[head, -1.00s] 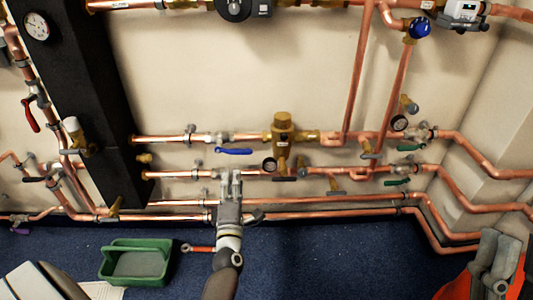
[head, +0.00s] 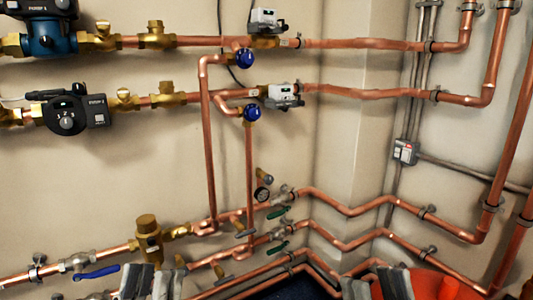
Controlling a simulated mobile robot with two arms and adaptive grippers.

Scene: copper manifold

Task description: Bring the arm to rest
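My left gripper (head: 151,283) shows at the bottom edge of the head view, in front of the lower copper pipes. Only its grey finger ends show, and the rest is cut off. My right gripper (head: 377,286) shows at the bottom edge further right, also cut off. I see nothing between the fingers of either one, but I cannot tell how far apart the fingers are. The arms themselves are out of view.
Copper pipes (head: 370,92) run along the wall and round the corner. A pump (head: 67,116), a brass valve (head: 148,238) and a blue-handled valve (head: 97,272) sit at the left. A red-orange object (head: 432,284) is beside my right gripper. Dark floor (head: 290,289) shows between the grippers.

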